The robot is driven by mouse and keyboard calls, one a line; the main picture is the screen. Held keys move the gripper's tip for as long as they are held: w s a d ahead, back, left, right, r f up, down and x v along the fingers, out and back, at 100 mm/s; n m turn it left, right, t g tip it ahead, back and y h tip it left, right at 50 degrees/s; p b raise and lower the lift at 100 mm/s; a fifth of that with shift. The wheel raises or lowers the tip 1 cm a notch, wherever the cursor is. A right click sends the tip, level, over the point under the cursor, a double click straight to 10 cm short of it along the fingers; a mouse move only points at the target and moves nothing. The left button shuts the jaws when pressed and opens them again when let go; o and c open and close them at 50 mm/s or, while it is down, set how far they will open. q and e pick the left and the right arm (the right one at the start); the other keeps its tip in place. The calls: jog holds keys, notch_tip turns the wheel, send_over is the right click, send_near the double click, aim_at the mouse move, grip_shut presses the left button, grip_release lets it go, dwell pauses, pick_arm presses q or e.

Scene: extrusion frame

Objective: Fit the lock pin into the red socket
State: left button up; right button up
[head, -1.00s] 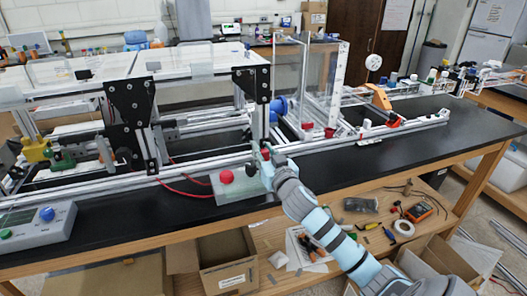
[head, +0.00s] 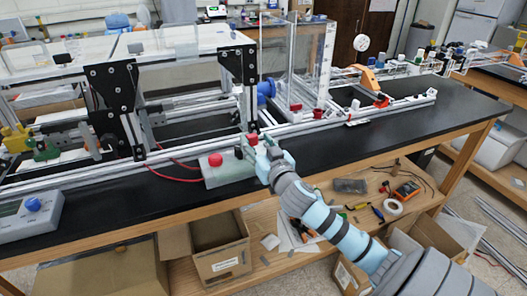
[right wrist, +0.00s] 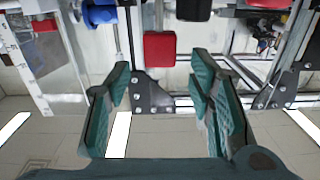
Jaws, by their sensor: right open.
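A small red block (head: 252,138), which looks like the red socket, sits at the front rail of the aluminium frame. In the right wrist view a red block (right wrist: 159,48) lies just beyond the fingertips, roughly centred between them. My right gripper (head: 266,146) is at the front rail, close beside the red block in the head view. In the right wrist view its green-padded fingers (right wrist: 162,76) are apart with nothing between them. I cannot pick out the lock pin. My left gripper is out of view.
A pale box with a red button (head: 215,159) stands left of the gripper on the black bench (head: 335,155). Black bracket plates (head: 112,90) and uprights rise behind. A grey control box (head: 28,217) is at front left. The bench to the right is mostly clear.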

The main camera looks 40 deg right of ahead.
jog(key=v, duration=0.8)
jog(key=shift+s+r, duration=0.1)
jog(key=shift+s, duration=0.05)
